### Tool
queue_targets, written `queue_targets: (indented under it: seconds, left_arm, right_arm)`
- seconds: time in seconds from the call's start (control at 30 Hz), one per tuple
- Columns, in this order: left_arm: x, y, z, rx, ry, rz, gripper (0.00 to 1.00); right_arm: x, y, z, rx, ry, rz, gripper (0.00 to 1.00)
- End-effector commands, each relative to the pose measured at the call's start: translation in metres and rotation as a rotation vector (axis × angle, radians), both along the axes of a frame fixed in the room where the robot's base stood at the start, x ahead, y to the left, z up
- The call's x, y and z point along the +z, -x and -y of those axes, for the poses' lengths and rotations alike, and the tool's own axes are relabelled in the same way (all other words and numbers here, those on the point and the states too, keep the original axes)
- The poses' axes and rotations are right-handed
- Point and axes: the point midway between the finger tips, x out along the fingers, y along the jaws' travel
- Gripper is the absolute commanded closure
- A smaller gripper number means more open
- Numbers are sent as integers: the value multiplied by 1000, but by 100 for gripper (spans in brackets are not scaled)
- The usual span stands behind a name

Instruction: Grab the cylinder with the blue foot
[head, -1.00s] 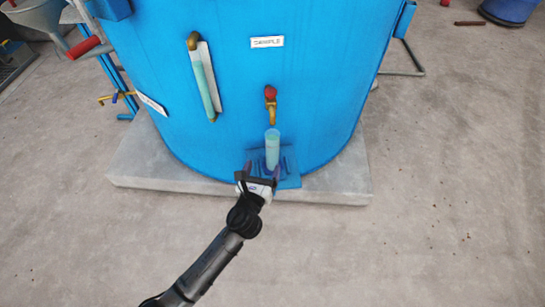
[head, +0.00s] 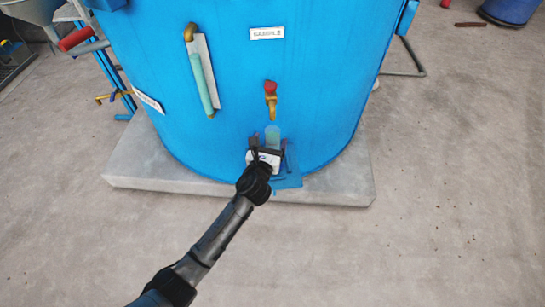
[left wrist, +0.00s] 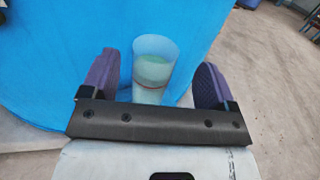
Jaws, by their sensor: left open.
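The cylinder (head: 272,136) is clear with pale greenish liquid in it. It stands upright below the sample tap, on the blue shelf (head: 290,181) of the tank. Its lower part and foot are hidden behind my left gripper (head: 268,146) in the head view. In the left wrist view the cylinder (left wrist: 155,68) shows between the two purple finger pads of my left gripper (left wrist: 158,82). The fingers are open, with a gap on both sides of the cylinder. The foot is hidden there by the gripper's dark bar. My right gripper is not in view.
The big blue tank (head: 320,90) rises right behind the cylinder. A brass tap with a red handle (head: 270,88) hangs just above it. A sight tube (head: 203,82) is to its left. The concrete plinth (head: 335,188) lies below, with clear floor in front.

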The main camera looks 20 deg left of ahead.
Motion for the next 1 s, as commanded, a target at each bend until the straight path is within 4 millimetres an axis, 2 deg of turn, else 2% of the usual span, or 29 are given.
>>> queue_targets:
  seconds: [0.03,0.1,0.33,0.7,1.0]
  left_arm:
    - [-5,-7,-2,1,1,3,19]
    - [-7,-15,-4,1,1,3,19]
    - [-5,-39,-8,1,1,2,19]
    - [-3,-44,-8,1,1,0,20]
    - [-4,-44,-8,1,1,0,49]
  right_arm:
    - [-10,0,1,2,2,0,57]
    - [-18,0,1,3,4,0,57]
    - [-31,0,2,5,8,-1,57]
    - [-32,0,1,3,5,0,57]
    - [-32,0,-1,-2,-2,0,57]
